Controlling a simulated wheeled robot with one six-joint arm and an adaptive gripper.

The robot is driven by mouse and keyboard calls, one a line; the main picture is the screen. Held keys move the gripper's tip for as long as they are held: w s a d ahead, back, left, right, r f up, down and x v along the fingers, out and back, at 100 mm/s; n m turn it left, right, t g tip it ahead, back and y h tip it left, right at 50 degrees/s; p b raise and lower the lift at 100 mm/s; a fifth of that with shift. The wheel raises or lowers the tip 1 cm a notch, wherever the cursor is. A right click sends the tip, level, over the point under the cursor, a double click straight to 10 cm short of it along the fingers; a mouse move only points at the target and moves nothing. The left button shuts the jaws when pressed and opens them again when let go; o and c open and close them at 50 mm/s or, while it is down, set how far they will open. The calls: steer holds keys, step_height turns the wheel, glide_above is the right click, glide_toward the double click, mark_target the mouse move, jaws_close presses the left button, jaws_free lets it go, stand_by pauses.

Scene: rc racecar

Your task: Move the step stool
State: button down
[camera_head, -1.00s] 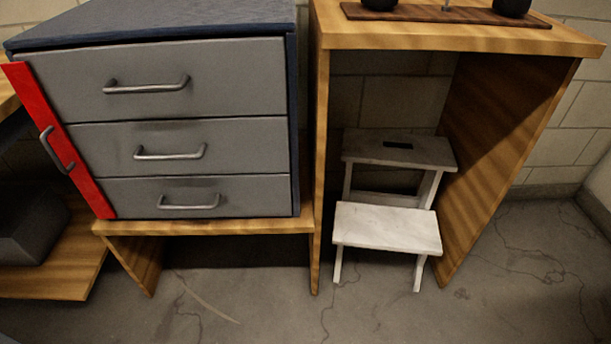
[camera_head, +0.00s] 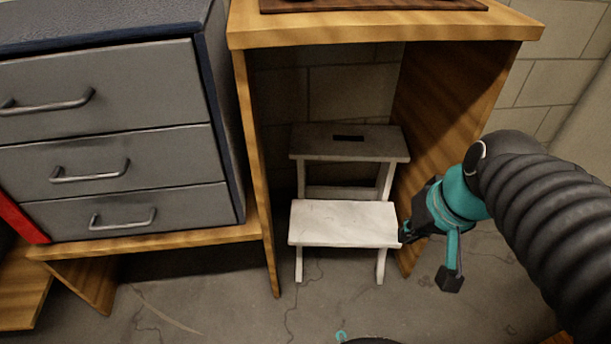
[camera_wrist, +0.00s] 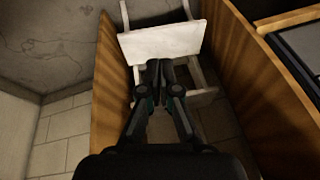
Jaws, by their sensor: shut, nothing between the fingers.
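The white step stool (camera_head: 344,222) stands upright on the floor under a tall wooden table, inside the space between its side panels. Its upper step (camera_head: 350,142) has a dark slot and lies in shade. My gripper (camera_head: 405,234) is at the right end of the lower step, very close to it; I cannot tell if they touch. In the wrist view my gripper (camera_wrist: 160,66) is shut and empty, its fingertips side by side at the edge of the stool's step (camera_wrist: 160,42).
The wooden table (camera_head: 380,32) has a left panel (camera_head: 258,170) and a right panel (camera_head: 445,105) flanking the stool. A grey drawer cabinet (camera_head: 110,130) stands on a low wooden stand at the left.

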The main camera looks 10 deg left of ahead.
steer(key=w+a+f+g+y, duration=0.2)
steer(key=w+a+f+y, duration=0.25)
steer(key=w+a, duration=0.3)
steer(key=w+a+f+g+y, duration=0.2)
steer(key=w+a+f+y, duration=0.2)
steer(key=w+a+y, duration=0.3)
steer(key=w+d+f+m+t, duration=0.1)
steer(key=w+f+m+t, duration=0.1)
steer(key=w+f, duration=0.4)
steer(key=w+d+f+m+t+y, duration=0.1)
steer(key=w+f+m+t, duration=0.1)
steer(key=w+f+t, duration=0.2)
steer(key=w+d+f+m+t, duration=0.1)
steer(key=w+f+m+t, duration=0.1)
steer(key=w+f, duration=0.5)
steer(key=shift+w+f+m+t+y+p, duration=0.15)
steer(key=shift+f+t+y+p, duration=0.05)
steer(key=shift+f+t, duration=0.25)
steer(key=shift+w+f+m+t+y+p, duration=0.15)
steer(key=shift+f+t+p, duration=0.05)
steer(key=shift+f+t, duration=0.25)
steer(key=x, duration=0.9)
steer(key=shift+w+a, duration=0.25)
steer(key=shift+w, duration=0.05)
